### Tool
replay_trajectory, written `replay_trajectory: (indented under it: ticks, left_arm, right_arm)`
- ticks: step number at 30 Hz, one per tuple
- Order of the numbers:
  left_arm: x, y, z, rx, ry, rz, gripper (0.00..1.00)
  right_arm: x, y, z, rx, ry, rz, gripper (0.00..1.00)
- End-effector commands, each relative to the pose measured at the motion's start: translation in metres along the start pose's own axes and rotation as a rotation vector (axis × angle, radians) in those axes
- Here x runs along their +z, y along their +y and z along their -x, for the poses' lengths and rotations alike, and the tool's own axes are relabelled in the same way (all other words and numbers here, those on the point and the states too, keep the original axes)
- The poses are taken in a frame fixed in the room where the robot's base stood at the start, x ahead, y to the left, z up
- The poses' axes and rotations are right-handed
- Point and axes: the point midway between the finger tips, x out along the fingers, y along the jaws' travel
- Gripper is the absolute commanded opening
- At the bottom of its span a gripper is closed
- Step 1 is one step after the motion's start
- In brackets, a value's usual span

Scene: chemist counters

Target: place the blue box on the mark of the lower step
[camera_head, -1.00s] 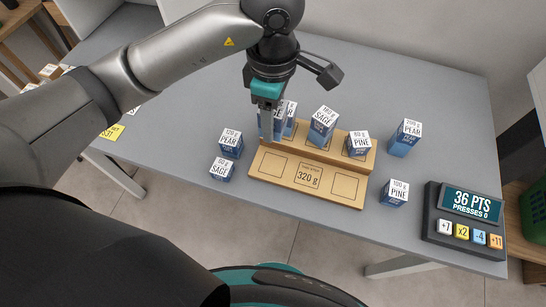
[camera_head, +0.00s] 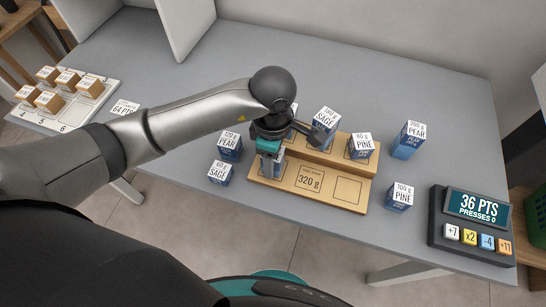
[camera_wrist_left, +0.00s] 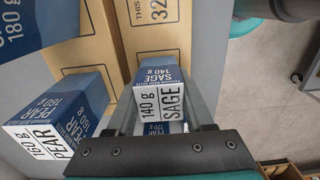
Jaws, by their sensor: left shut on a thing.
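My left gripper (camera_head: 270,160) is shut on a blue box with a white SAGE 140 g label (camera_wrist_left: 162,100). It holds the box over the left end of the lower step (camera_head: 333,197) of the tan two-step stand, covering the left mark. I cannot tell whether the box touches the step. The middle mark (camera_head: 310,180) reads 320 g and is bare, as is the right mark (camera_head: 346,193). On the upper step stand a PEAR 160 g box (camera_wrist_left: 80,103), a SAGE 180 g box (camera_head: 325,124) and a PINE 80 g box (camera_head: 361,147). My right gripper is not in view.
PEAR 120 g (camera_head: 230,146) and SAGE (camera_head: 220,173) boxes stand left of the stand. PEAR 200 g (camera_head: 408,141) and PINE 100 g (camera_head: 399,197) boxes stand right. A button console (camera_head: 470,225) is at the right; a tray of tan boxes (camera_head: 98,104) is far left.

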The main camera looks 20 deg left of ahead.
Motion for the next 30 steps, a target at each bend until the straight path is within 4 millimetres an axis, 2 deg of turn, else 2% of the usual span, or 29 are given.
replay_trajectory:
  ticks: [7, 8, 11, 22, 26, 30]
  left_arm:
    - [0.0, 0.001, -0.004, 0.002, 0.0, 0.0, 0.0]
    - [0.0, 0.001, -0.003, 0.001, 0.0, 0.0, 0.54]
    - [0.0, 0.0, -0.002, 0.001, 0.0, 0.0, 0.65]
    - [0.0, 0.0, 0.003, -0.001, 0.0, 0.001, 0.65]
    - [0.0, 0.002, 0.026, 0.005, 0.0, 0.0, 0.65]
    - [0.0, 0.002, 0.059, 0.007, 0.0, -0.002, 0.65]
  right_arm:
    - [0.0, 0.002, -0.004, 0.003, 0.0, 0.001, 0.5]
    - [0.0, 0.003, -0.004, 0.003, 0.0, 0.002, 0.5]
    - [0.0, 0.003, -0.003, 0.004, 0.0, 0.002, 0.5]
    - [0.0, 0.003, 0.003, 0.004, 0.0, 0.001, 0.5]
    - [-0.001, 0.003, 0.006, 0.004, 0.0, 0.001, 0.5]
    - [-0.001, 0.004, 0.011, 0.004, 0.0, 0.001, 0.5]
